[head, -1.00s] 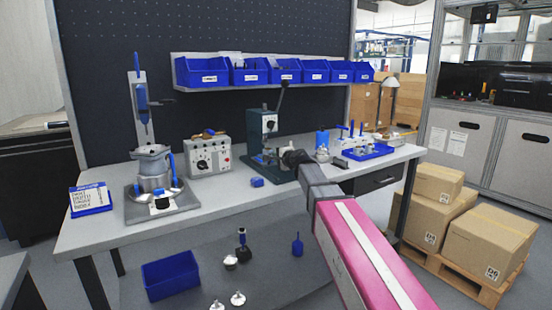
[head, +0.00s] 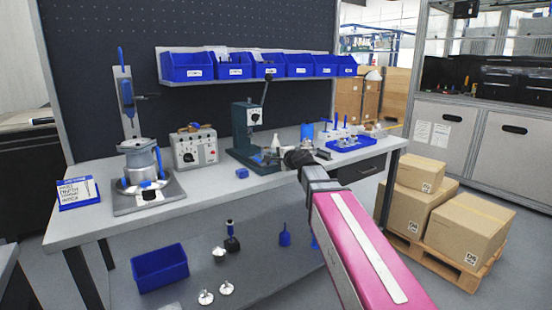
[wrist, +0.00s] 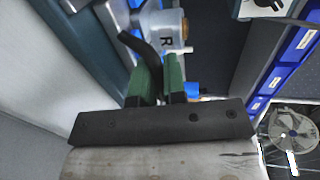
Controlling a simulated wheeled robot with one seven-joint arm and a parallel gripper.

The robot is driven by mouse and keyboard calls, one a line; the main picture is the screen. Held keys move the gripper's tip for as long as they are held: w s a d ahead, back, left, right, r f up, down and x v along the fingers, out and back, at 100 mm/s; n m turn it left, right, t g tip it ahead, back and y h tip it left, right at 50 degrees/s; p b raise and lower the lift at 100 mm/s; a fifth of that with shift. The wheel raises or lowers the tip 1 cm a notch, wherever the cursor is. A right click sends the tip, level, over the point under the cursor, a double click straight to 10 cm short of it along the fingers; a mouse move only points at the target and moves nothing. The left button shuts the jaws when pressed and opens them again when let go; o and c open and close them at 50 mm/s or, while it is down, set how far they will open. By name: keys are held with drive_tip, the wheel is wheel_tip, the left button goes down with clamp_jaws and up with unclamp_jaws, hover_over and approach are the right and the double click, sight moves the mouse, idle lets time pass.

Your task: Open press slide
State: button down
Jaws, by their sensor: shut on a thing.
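The teal press (head: 247,125) stands at the middle of the bench, with a dial on its front and a dark lever rising from it. My gripper (head: 298,158) is just right of the press, low over the bench; its fingers are hard to make out there. In the wrist view, the green fingers of my gripper (wrist: 158,82) are shut on a dark curved handle (wrist: 140,48), whose lower end goes between them. A teal surface (wrist: 85,45), likely the press, runs along the left. A pale part marked R (wrist: 165,38) is just beyond the fingers. Which part the handle joins is hidden.
A fixture with a metal housing (head: 142,160) stands at the left, beside a grey control box (head: 195,148). A small blue block (head: 242,173) lies before the press. A blue tray (head: 345,145) is at the right. Blue bins (head: 235,71) hang above.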

drive_tip(key=c, duration=1.2)
unclamp_jaws()
drive_tip(key=shift+s+d, duration=0.15)
drive_tip(key=shift+s, duration=0.1)
drive_tip(key=v, duration=1.1)
drive_tip(key=s+d+f+n+g+h, duration=0.2)
drive_tip(key=s+f+n+g, duration=0.1)
drive_tip(key=f, duration=0.8)
drive_tip(key=s+d+f+n+g+h, duration=0.2)
drive_tip(key=f+n+g, duration=0.1)
drive_tip(key=f, duration=0.7)
drive_tip(key=s+d+f+n+g+h, duration=0.1)
drive_tip(key=s+d+f+g, duration=0.1)
drive_tip(key=s+d+f, duration=0.1)
drive_tip(key=s+d+f+n+g+h, duration=0.2)
drive_tip(key=s+f, duration=0.3)
drive_tip(key=f, duration=0.3)
drive_tip(key=s+d+f+n+g+h, duration=0.1)
drive_tip(key=s+d+f+n+g, duration=0.1)
drive_tip(key=s+d+f+g, duration=0.1)
drive_tip(key=shift+s+d+f+h, duration=0.2)
drive_tip(key=shift+s+f, duration=0.15)
drive_tip(key=shift+f, duration=0.3)
drive_tip(key=shift+s+d+f+h, duration=0.1)
drive_tip(key=shift+s+f+h, duration=0.2)
drive_tip(key=shift+f, duration=0.35)
